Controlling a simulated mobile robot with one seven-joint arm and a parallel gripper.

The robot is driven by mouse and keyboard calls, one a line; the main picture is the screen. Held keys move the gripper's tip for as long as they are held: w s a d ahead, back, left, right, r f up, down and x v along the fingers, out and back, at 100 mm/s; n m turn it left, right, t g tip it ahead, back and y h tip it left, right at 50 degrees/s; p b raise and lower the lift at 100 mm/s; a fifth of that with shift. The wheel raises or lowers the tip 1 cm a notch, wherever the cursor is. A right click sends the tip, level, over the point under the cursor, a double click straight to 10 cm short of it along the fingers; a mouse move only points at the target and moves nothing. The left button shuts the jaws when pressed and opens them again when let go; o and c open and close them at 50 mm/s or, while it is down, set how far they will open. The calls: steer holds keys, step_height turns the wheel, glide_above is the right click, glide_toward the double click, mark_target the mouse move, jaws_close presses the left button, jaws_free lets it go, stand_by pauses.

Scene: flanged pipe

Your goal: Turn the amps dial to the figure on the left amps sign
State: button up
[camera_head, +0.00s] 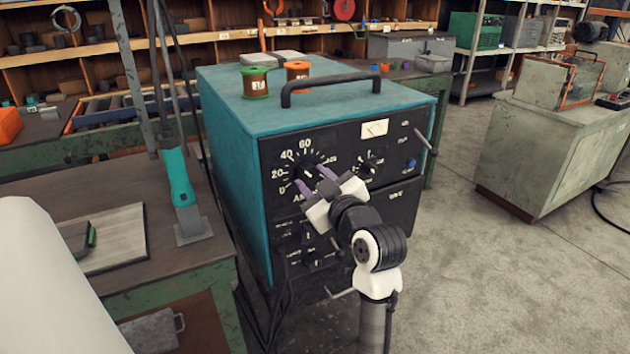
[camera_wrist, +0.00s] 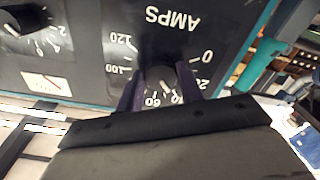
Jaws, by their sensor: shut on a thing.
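The amps dial is a black knob (camera_head: 305,169) at the upper left of the welder's black front panel, ringed by white figures. It also shows upside down in the wrist view (camera_wrist: 159,76), under the word AMPS. A short white mark on it points between 60 and 40, seemingly nearer 40; the exact setting is unclear. My gripper (camera_head: 313,178) is at the dial, with its purple fingers on either side of the knob, shut on it. It also shows in the wrist view (camera_wrist: 158,82), partly covering the scale near 80. I cannot make out a left amps sign.
The teal welder (camera_head: 232,130) carries a black handle (camera_head: 330,82), a green spool (camera_head: 256,84) and an orange spool (camera_head: 298,76), with small labels. A smaller knob (camera_head: 367,167) sits right of the dial. A workbench (camera_head: 150,190) stands left; open floor (camera_head: 470,270) lies right.

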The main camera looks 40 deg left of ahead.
steer(key=m+p, duration=0.2)
steer(key=m, duration=0.1)
steer(key=shift+r+m, duration=0.1)
steer(key=shift+m, duration=0.3)
steer(key=shift+s+m+p, duration=0.1)
steer(key=shift+m+p, duration=1.25)
steer(key=shift+m, duration=0.55)
steer(key=o, duration=1)
steer(key=v, duration=1.3)
steer(key=shift+s+d+b, duration=0.2)
steer(key=shift+d+b, duration=0.15)
